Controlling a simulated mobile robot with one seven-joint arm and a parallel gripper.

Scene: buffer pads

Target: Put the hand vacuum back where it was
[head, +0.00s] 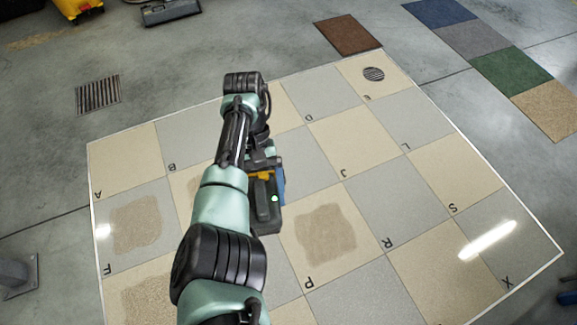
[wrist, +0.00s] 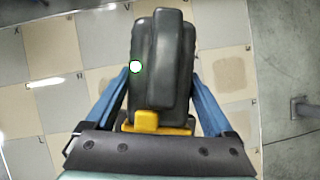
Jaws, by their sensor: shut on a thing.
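The hand vacuum (head: 266,215) is a dark grey body with a yellow part and a small green-ringed white light. In the wrist view the vacuum (wrist: 165,60) lies between my blue fingers, its yellow part (wrist: 160,122) nearest the palm. My gripper (wrist: 159,72) is shut on it; only a piece of one blue finger shows in the head view. The vacuum is over the middle of the checkered, lettered mat (head: 300,146), left of tiles J and P. I cannot tell whether it touches the mat. My arm hides the tiles to its left.
Darker patches mark several tiles, one on tile P (head: 325,235) and one on tile F (head: 135,221). A brown mat (head: 347,35), floor grate (head: 98,95) and coloured squares (head: 513,72) lie beyond. A metal post base (head: 15,278) stands left.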

